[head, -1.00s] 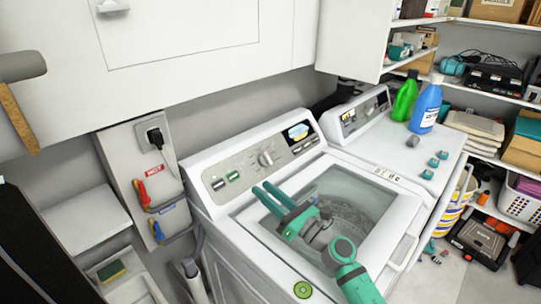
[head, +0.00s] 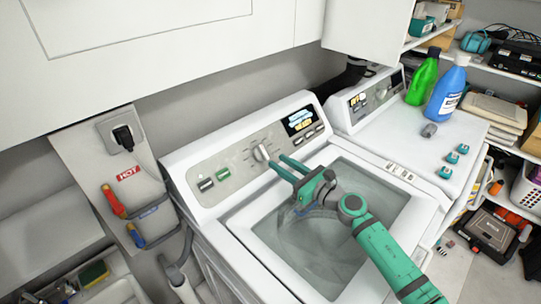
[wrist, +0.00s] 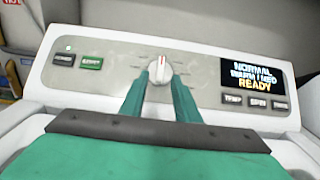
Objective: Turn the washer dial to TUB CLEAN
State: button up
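The washer dial (head: 261,152) is a light knob in the middle of the washer's control panel. In the wrist view the dial (wrist: 160,70) has a red mark at its top, with small unreadable labels around it. The display (wrist: 247,75) to its right reads NORMAL, WARM, MED and READY. My gripper (head: 281,164) is open, its two green fingers pointing at the panel. In the wrist view the fingertips (wrist: 160,80) lie to either side of the dial's lower part; whether they touch it I cannot tell.
A dark button (wrist: 63,60) and a green button (wrist: 90,63) sit left of the dial. Three buttons (wrist: 257,103) lie below the display. The washer lid (head: 330,225) is below my arm. Green (head: 422,78) and blue (head: 447,92) bottles stand on the neighbouring machine.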

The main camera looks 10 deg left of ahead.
aim_at(265, 153)
jog(key=shift+x, duration=2.75)
